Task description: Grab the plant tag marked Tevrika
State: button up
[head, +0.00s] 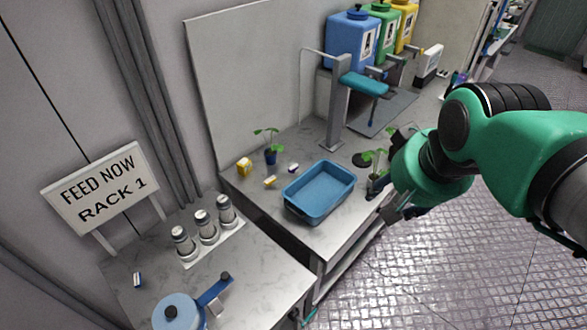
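I cannot read the name Tevrika anywhere in the head view, and I cannot pick out the tag. A potted seedling (270,156) in a dark blue pot stands at the back of the metal bench. Another seedling (376,157) stands to the right of the blue tray, close to my gripper (382,194). My green arm comes in from the right and covers much of the gripper. The fingers are small and partly hidden, so their opening and any hold on a thing cannot be told.
A blue tray (318,187) sits on the bench. A yellow box (244,167) and small blocks (270,181) lie left of it. Blue, green and yellow tanks (352,44) stand behind. The near table holds shakers (205,227), a blue pot (178,311) and a sign (101,185).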

jog(key=w+a+r+m+g+p, duration=0.1)
jog(key=w+a+r+m+p, duration=0.15)
jog(key=w, duration=1.25)
jog(key=m+g+p, duration=0.4)
jog(key=m+p, duration=0.3)
send_over(295, 168)
notch_tip(295, 168, down, 31)
jog(key=shift+w+a+f+n, duration=0.1)
jog(key=shift+a+n, duration=0.15)
jog(key=shift+f, duration=0.15)
jog(key=shift+f, duration=4.15)
jog(key=shift+d+f, duration=0.15)
jog(key=shift+f, duration=2.45)
